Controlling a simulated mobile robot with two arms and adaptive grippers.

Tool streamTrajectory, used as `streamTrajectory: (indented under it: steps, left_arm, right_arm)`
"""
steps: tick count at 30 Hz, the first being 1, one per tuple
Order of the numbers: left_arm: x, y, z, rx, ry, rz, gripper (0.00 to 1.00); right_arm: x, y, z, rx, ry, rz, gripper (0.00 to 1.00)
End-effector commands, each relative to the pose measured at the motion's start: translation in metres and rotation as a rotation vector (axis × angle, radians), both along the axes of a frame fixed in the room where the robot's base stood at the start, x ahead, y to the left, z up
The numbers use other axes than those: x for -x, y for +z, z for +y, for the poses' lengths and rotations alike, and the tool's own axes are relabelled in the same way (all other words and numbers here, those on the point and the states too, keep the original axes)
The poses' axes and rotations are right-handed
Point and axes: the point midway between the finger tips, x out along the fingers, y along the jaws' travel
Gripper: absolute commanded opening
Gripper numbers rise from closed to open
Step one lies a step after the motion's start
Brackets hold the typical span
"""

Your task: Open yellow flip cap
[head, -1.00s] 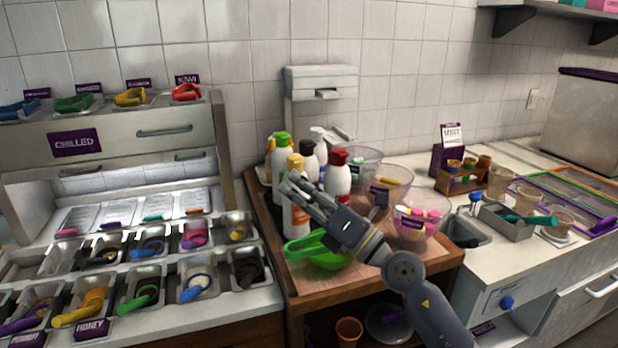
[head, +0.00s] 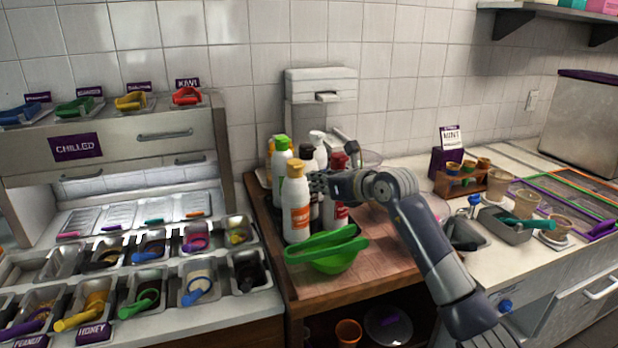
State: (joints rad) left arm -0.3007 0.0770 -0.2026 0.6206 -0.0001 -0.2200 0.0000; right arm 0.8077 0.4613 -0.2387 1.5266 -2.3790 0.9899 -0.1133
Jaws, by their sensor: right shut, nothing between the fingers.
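A white bottle with an orange label (head: 297,216) stands upright on the wooden cart, front of a bottle group. Its yellow flip cap (head: 295,169) is on top; whether the lid is up or down is too small to tell. My right gripper (head: 317,184) is shut and empty just right of this bottle, a little below cap height, its fingers pointing left. The fingertips are close to the bottle's right side; I cannot tell if they touch it. My left gripper is not in view.
A white bottle with a green cap (head: 281,163), a black-capped bottle (head: 307,154) and a red-capped bottle (head: 338,162) stand close by. A green bowl (head: 336,262) sits in front on the cart (head: 385,266). My right arm hides most of the clear bowls.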

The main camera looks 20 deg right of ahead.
Motion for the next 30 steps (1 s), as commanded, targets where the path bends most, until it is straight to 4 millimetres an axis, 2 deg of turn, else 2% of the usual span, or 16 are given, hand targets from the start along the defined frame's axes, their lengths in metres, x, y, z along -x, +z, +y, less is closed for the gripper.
streamTrajectory:
  steps: [3, 9, 23, 30]
  left_arm:
    - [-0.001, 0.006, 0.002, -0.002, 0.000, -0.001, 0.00]
    - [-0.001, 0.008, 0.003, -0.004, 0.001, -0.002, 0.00]
    - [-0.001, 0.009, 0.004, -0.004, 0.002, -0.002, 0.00]
    - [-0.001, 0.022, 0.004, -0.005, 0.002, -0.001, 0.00]
  right_arm:
    - [-0.015, -0.003, 0.006, -0.002, 0.000, 0.001, 0.00]
    - [-0.028, -0.010, 0.011, -0.002, 0.000, 0.000, 0.00]
    - [-0.030, -0.011, 0.012, 0.000, 0.001, 0.000, 0.00]
    - [-0.030, -0.004, 0.011, 0.017, 0.001, 0.039, 0.00]
